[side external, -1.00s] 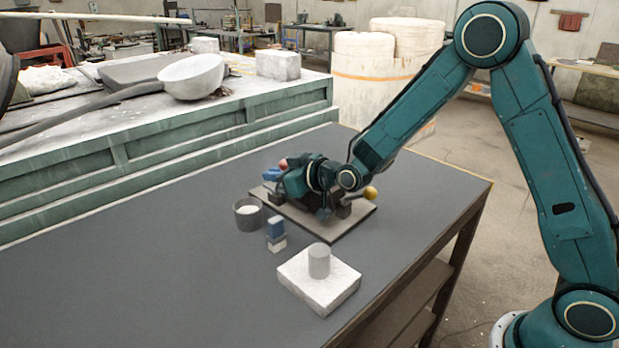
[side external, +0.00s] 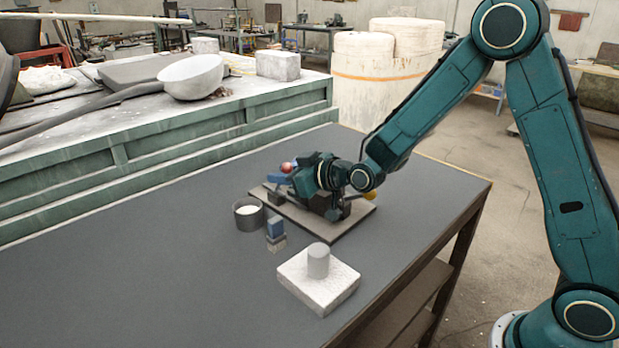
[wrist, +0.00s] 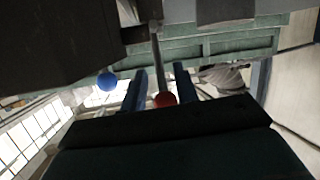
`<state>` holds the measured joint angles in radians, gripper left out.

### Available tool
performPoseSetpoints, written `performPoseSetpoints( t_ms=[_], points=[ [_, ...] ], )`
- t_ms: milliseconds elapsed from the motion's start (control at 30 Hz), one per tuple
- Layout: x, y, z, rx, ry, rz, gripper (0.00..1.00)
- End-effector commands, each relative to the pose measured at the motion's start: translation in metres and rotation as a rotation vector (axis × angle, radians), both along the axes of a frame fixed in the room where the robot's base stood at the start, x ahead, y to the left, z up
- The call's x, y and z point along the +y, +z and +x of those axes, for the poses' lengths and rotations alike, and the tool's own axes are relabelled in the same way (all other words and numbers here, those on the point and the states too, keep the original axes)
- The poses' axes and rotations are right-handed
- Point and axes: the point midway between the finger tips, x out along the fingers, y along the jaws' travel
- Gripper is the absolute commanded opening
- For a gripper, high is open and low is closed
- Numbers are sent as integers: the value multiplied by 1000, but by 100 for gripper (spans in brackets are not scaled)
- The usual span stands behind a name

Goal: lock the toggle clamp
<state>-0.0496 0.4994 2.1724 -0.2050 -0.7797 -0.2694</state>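The clamp fixture sits on a flat grey-brown plate (side external: 350,222) on the table, its mechanism mostly hidden behind my gripper in the side view. A red ball knob (side external: 286,167) shows just left of my wrist; in the wrist view the red knob (wrist: 165,99) sits on the end of a thin rod (wrist: 159,65). My gripper (wrist: 159,78) has its two blue fingers apart, one on each side of this rod, with gaps visible. A blue ball knob (wrist: 107,81) lies outside the fingers. A yellow knob (side external: 369,194) shows at the plate's right. I cannot tell which knob belongs to the toggle clamp.
A dark cup with white contents (side external: 248,213) and a small blue-and-grey block (side external: 276,234) stand left of the plate. A white block with a cylinder on top (side external: 318,280) stands in front. The table's left part (side external: 130,280) is clear.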

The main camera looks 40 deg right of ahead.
Motion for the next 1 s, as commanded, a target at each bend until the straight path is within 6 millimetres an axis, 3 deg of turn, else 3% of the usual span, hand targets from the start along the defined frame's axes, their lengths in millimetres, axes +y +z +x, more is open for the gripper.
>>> performPoseSetpoints(
  t_ms=[600,1000],
  points=[
    [-18,29,-84,-6,-3,1,30],
    [-22,36,-105,-5,-2,1,30]
  ],
)
